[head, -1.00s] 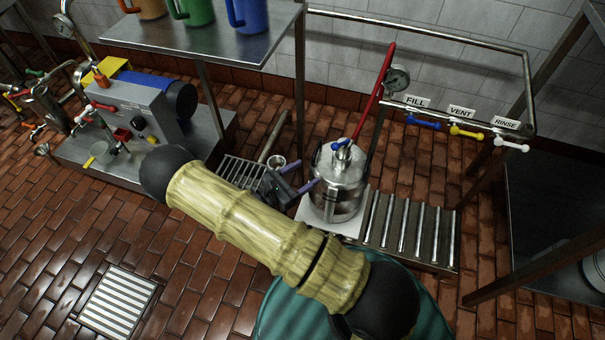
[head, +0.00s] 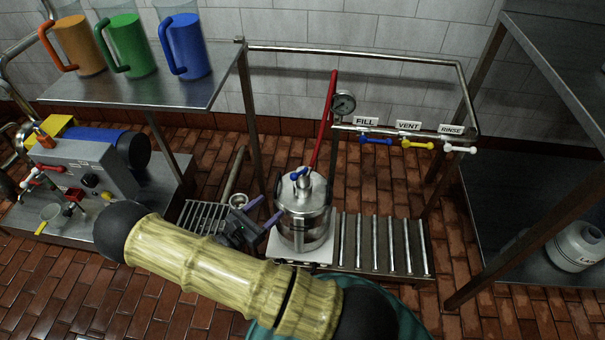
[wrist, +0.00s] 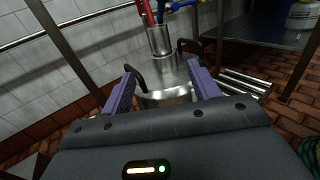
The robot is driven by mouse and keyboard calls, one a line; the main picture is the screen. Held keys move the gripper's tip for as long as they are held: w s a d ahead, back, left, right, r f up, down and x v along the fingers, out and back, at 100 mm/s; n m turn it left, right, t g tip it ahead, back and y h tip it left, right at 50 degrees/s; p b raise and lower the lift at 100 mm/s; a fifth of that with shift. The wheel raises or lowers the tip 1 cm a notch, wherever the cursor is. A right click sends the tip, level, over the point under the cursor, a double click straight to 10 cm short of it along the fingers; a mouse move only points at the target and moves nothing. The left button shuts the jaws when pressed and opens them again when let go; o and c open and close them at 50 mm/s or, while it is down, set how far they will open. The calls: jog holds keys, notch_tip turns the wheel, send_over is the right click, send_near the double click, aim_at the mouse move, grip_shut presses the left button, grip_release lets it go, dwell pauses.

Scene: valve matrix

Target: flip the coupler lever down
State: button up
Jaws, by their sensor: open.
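A steel keg (head: 305,225) stands on a pale plate at the end of the roller conveyor. A coupler sits on its top, with a small blue lever (head: 299,174) and a red hose (head: 322,125) rising from it. My gripper (head: 273,205) is open and empty, left of the keg at about its upper body, with two purple fingers pointing towards it. In the wrist view, the keg (wrist: 166,97) shows between and beyond the fingers of my gripper (wrist: 162,80).
A rail with FILL, VENT and RINSE labels carries blue (head: 376,140), yellow (head: 417,144) and white (head: 460,149) valve handles. A gauge (head: 344,103) stands by the hose. Rollers (head: 385,243) lie right of the keg. A shelf (head: 200,90) with jugs is upper left; a machine (head: 80,165) stands left.

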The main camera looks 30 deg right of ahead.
jog(key=c, duration=0.4)
jog(key=shift+s+d+r+m+g, duration=0.25)
jog(key=shift+m+g, duration=0.15)
jog(key=shift+g, duration=0.1)
jog(key=c, duration=0.3)
jog(key=s+d+r+m+g+y, duration=0.1)
jog(key=m+g, duration=0.1)
jog(key=s+d+r+m+g+y, duration=0.1)
jog(key=s+m+g, duration=0.1)
jog(key=s+r+m+g+y, duration=0.1)
jog(key=s+m+g, duration=0.1)
jog(key=shift+d+r+g, duration=0.15)
jog(key=shift+d+g, duration=0.15)
jog(key=shift+d, duration=0.1)
grip_shut()
jog(key=s+a+r+m+t+y, duration=0.1)
jog(key=s+r+m+y, duration=0.2)
jog(key=r+m+y, duration=0.3)
jog(key=s+a+r+m+t+y, duration=0.2)
jog(key=s+r+m+y, duration=0.1)
jog(key=r+m+y, duration=0.4)
notch_tip(320, 180, up, 3)
jog(key=m, duration=0.2)
jog(key=shift+s+f+m+y, duration=0.15)
jog(key=shift+s+m+y, duration=0.05)
jog(key=shift+m+y, duration=0.1)
